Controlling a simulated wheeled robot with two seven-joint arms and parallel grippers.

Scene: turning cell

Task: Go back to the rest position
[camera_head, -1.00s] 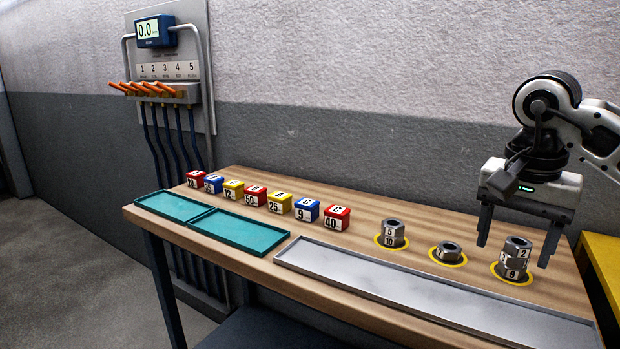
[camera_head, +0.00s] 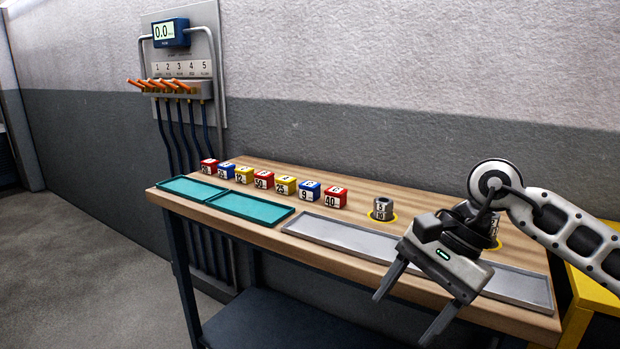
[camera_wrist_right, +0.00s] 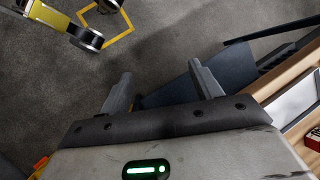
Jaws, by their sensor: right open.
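My right gripper (camera_head: 405,308) is open and empty in the head view. It hangs tilted in front of the table's front edge, over the near part of the grey tray. In the right wrist view its two fingers (camera_wrist_right: 160,88) are spread with nothing between them, above the dark floor. A stack of hex nuts (camera_head: 381,209) stands in a yellow ring on the table. The other nuts behind my right arm are mostly hidden. My left gripper is not in view.
The wooden table (camera_head: 420,207) carries a row of red, blue and yellow boxes (camera_head: 285,186), two teal trays (camera_head: 250,206) and a long grey tray (camera_head: 340,234). A yellow surface (camera_head: 597,292) stands at right. A valve panel (camera_head: 185,85) is on the wall. Floor at left is clear.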

